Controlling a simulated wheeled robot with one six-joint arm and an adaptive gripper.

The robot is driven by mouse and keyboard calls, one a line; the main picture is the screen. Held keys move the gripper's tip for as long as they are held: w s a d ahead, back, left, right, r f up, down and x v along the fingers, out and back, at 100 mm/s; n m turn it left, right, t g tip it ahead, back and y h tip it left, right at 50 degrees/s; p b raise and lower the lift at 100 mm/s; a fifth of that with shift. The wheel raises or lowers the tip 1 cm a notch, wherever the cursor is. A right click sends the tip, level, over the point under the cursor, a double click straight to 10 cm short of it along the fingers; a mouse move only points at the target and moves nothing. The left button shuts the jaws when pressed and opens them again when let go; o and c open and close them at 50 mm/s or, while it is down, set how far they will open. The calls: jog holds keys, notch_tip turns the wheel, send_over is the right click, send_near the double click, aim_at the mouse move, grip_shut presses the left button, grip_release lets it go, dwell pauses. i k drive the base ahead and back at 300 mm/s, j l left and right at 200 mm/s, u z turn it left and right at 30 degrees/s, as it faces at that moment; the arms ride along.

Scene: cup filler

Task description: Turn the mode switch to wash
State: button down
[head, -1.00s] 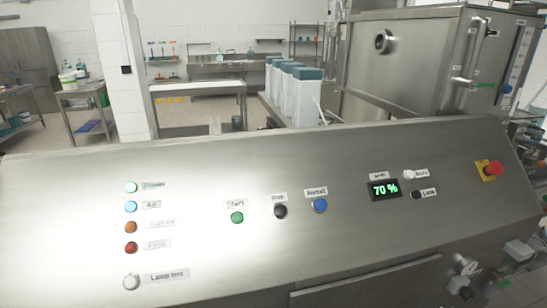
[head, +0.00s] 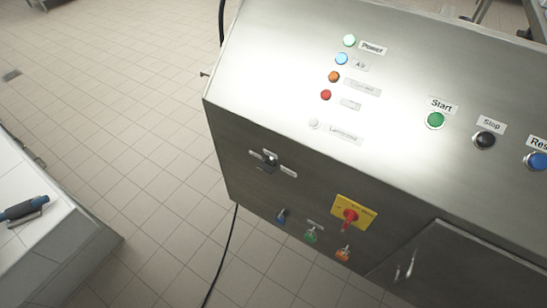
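A small black selector switch (head: 268,162) sits on the front face of the steel control cabinet (head: 300,195), near its left edge in the head view. It has small pale labels on both sides and above it, too small to read, so I cannot tell which mode it is set to. It looks like the mode switch. My gripper is not in view.
A red rotary switch on a yellow plate (head: 353,213) is right of the selector, with small blue, green and orange fittings below. Start (head: 435,120) and Stop (head: 484,140) buttons are on the sloped panel. A white counter (head: 50,245) stands left; tiled floor between is clear.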

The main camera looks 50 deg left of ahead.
aim_at(268, 166)
jog(key=u, duration=1.25)
jog(key=i+j+u, duration=0.15)
jog(key=u, duration=0.25)
jog(key=i+j+u, duration=0.15)
jog(key=u, duration=0.3)
jog(key=i, duration=0.05)
